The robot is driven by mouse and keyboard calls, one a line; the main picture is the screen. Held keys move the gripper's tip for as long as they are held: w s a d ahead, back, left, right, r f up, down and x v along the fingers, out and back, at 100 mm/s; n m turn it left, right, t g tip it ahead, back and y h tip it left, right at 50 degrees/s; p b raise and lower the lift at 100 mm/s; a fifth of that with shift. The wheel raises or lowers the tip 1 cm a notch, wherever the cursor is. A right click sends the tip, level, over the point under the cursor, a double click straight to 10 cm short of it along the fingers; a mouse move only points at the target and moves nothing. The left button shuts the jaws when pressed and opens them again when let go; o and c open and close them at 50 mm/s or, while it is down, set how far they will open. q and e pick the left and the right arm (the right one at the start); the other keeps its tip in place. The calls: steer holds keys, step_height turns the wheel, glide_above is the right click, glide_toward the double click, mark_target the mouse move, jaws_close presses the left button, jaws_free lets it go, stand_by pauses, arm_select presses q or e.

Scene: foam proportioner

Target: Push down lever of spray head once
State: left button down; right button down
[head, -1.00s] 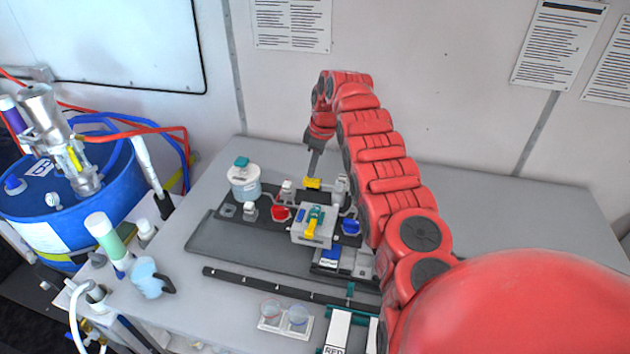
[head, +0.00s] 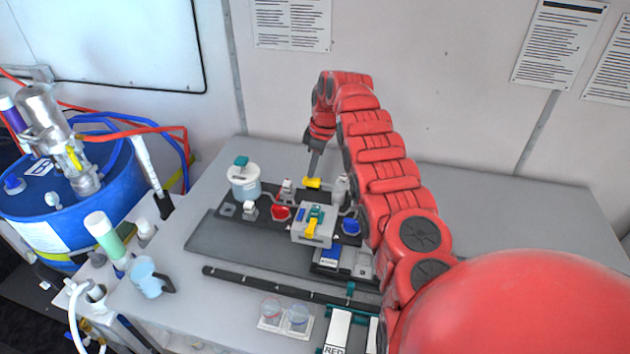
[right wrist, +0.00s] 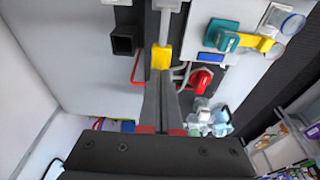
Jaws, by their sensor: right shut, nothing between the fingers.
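A small yellow piece (head: 312,183), which looks like the spray head's lever, sits at the back of the black fixture on the bench. It also shows in the right wrist view (right wrist: 161,57), at the end of a grey bar. My right gripper (head: 314,174) reaches down from above with its fingertips at this yellow piece. In the right wrist view the two fingers (right wrist: 164,74) are together with nothing between them, their tips right by the yellow piece. I cannot tell whether they touch it. My left gripper is not in view.
A blue drum (head: 70,200) stands left. The bench is clear at the far right.

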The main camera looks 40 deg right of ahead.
mark_target(313, 180)
steer(key=shift+f+b, duration=1.45)
steer(key=shift+f, duration=0.5)
steer(key=shift+r, duration=0.8)
step_height(313, 180, up, 7)
steer(key=p, duration=0.4)
steer(key=shift+f, duration=0.25)
